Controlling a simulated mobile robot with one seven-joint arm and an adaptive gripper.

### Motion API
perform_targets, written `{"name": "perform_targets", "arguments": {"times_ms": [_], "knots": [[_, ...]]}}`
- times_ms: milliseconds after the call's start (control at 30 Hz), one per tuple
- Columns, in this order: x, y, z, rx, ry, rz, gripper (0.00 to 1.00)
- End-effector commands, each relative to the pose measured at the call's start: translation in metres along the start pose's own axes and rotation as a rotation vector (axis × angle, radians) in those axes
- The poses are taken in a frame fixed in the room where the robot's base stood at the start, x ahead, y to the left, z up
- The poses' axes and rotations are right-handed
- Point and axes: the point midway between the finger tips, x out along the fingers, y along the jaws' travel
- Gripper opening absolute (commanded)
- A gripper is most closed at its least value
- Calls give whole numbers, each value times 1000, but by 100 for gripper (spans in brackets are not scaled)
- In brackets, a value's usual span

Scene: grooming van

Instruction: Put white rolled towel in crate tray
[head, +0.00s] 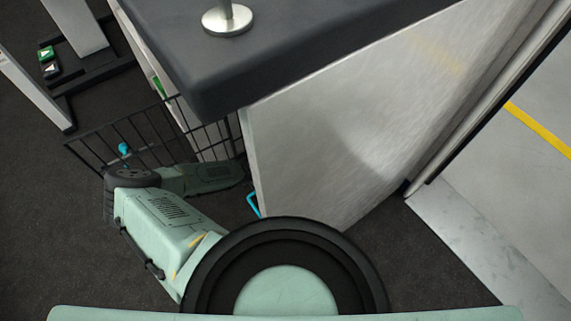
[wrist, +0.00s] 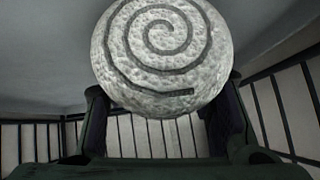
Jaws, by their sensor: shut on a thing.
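The white rolled towel (wrist: 163,48) fills the upper middle of the wrist view, its spiral end facing the camera. My gripper (wrist: 166,108) has a dark finger on each side of the towel's lower part and is shut on it. A black wire crate (head: 88,141) stands on the floor at left in the head view. My arm reaches down beside it and passes behind the pale panel, which hides my gripper and the towel there. Dark upright bars (wrist: 28,142) show behind the gripper in the wrist view. I cannot make out the crate tray.
A dark table top (head: 300,45) with a metal post overhangs my arm. The pale metal panel (head: 335,140) stands close to the arm's right. Small cyan items show by the crate (head: 124,149) and the panel's foot (head: 252,204). Dark floor is clear at lower left.

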Motion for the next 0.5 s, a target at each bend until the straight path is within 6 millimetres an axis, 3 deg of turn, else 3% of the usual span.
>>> {"name": "perform_targets", "arguments": {"times_ms": [500], "knots": [[4,0,4,0,0,-1,15]]}}
